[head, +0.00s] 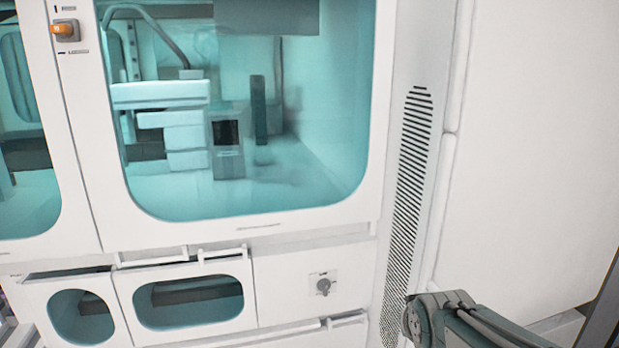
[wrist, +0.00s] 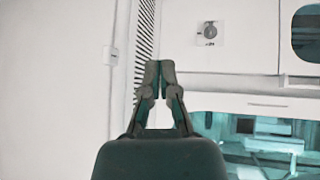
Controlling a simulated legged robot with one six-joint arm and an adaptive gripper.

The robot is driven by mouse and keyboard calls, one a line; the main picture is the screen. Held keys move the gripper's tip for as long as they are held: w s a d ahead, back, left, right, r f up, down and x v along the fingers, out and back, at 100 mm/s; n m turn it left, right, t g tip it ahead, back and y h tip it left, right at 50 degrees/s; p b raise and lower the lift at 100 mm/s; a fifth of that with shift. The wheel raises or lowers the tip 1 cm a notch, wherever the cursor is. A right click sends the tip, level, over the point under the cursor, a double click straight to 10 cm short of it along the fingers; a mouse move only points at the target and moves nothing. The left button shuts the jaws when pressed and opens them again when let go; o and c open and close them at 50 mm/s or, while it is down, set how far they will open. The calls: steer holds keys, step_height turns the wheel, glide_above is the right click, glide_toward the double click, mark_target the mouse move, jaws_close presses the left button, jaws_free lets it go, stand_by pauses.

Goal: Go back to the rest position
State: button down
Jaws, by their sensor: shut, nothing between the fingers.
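My gripper (wrist: 159,68) is in the middle of the wrist view, its two dark fingers meeting at the tips. It is shut and empty, and nothing touches the fingertips. White cabinet panels and a slotted vent strip lie behind it in that view. In the head view, a grey-green part of my arm shows at the bottom right corner; I cannot make out the fingers there.
A white cabinet has a large teal window (head: 330,160) with equipment behind it. Below are two small windowed drawers (head: 190,302) and a round knob (head: 323,286). A vent strip (head: 408,185) and blank wall (head: 535,150) are at right. An orange switch (head: 63,29) is upper left.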

steer(key=s+a+r+g, duration=0.1)
steer(key=s+a+g, duration=0.1)
steer(key=s, duration=1.6)
steer(key=shift+s+a+g+y, duration=0.25)
steer(key=shift+s+g+y, duration=0.15)
steer(key=shift+g, duration=0.1)
steer(key=c, duration=1.3)
jaws_free()
steer(key=shift+w, duration=0.1)
steer(key=shift+c, duration=0.2)
